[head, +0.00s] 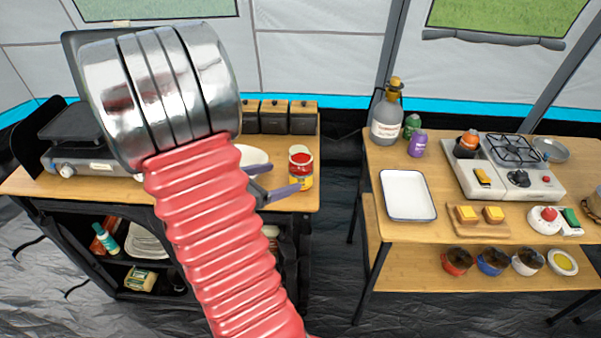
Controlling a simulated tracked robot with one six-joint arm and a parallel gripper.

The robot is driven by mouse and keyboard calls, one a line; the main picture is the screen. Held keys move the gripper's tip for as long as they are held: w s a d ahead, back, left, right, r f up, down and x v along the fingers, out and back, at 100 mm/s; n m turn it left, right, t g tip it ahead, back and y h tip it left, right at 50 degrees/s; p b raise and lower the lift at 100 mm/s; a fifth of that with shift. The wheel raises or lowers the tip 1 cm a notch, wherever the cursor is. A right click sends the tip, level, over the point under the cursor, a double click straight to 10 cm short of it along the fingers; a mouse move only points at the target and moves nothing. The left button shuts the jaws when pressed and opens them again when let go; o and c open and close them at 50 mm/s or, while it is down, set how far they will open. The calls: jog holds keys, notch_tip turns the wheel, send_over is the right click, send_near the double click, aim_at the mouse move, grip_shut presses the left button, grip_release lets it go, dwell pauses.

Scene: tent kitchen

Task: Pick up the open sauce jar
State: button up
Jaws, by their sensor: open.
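The open sauce jar (300,170) stands upright near the right end of the left table (310,200). It has a yellow and red label, a pale rim and red sauce at its open top. My gripper (274,183) is mostly hidden behind my red ribbed arm. Its grey fingers show just left of the jar and a little nearer to me. They are open, and I see nothing held between them. One finger overlaps the lower left of the jar in the picture; I cannot tell whether it touches.
Dark canisters (274,116) stand behind the jar, and a white bowl (254,158) is to its left. A griddle (75,140) is at the far left. A gap separates the right table (450,222), which holds a tray (408,195), a stove (510,167) and bottles.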

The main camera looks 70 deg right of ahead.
aim_at(292, 174)
jog(key=shift+x, duration=4.25)
jog(key=shift+x, duration=2.65)
jog(key=shift+r, duration=0.1)
jog(key=shift+c, duration=0.3)
jog(key=c, duration=1.6)
jog(key=shift+r, duration=0.35)
jog(key=shift+r, duration=4.55)
